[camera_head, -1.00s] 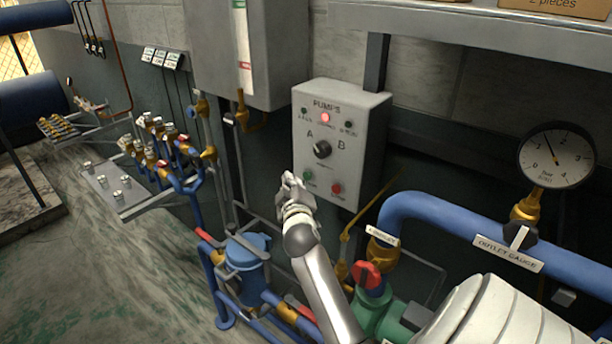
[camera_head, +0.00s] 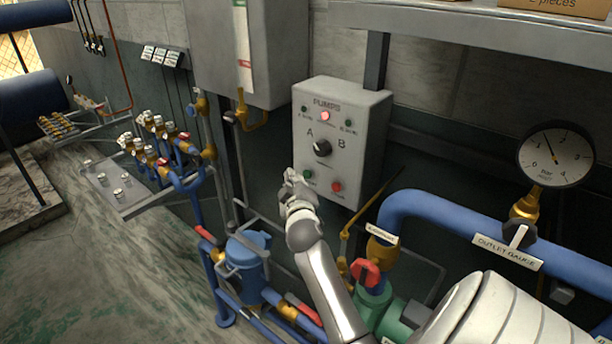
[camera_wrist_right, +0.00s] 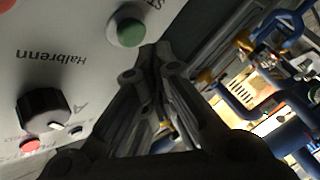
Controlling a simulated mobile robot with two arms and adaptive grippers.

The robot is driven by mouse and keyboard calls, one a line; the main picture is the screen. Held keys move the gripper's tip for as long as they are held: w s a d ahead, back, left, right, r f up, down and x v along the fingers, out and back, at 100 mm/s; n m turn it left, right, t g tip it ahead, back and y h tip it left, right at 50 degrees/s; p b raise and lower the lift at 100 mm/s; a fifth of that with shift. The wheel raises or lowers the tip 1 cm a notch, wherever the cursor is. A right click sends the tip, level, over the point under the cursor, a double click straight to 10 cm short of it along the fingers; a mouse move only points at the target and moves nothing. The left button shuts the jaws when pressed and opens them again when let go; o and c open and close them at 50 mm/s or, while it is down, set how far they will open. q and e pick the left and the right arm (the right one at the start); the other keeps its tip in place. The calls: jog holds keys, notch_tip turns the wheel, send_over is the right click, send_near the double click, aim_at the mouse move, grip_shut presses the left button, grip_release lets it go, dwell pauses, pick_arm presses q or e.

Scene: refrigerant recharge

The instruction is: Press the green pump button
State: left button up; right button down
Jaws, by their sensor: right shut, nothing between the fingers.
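The grey pump panel (camera_head: 362,125) hangs on the wall. Its green button (camera_head: 308,174) is at the lower left and shows partly beside my right gripper (camera_head: 289,175). In the right wrist view the green button (camera_wrist_right: 130,32) stands out from the panel in a light collar. My right gripper's fingertips (camera_wrist_right: 152,48) are shut and empty, just beside the button. Whether they touch it I cannot tell. A red button (camera_head: 336,187) sits to the right of the green one. A black selector knob (camera_head: 322,148) between A and B is above. My left gripper is not in view.
A red lamp (camera_head: 325,116) glows at the panel's top. Blue pipes with an outlet gauge (camera_head: 555,155) and a red valve handle (camera_head: 366,273) are at the right. A blue canister (camera_head: 247,253) and valve manifold (camera_head: 160,150) are to the left.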

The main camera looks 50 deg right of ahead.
jog(key=shift+d, duration=0.1)
dwell(0.6)
jog(key=shift+d, duration=0.35)
jog(key=shift+d+p, duration=0.3)
jog(key=shift+d, duration=0.2)
dwell(0.6)
jog(key=shift+a, duration=0.95)
jog(key=a, duration=0.5)
jog(key=shift+s, duration=0.25)
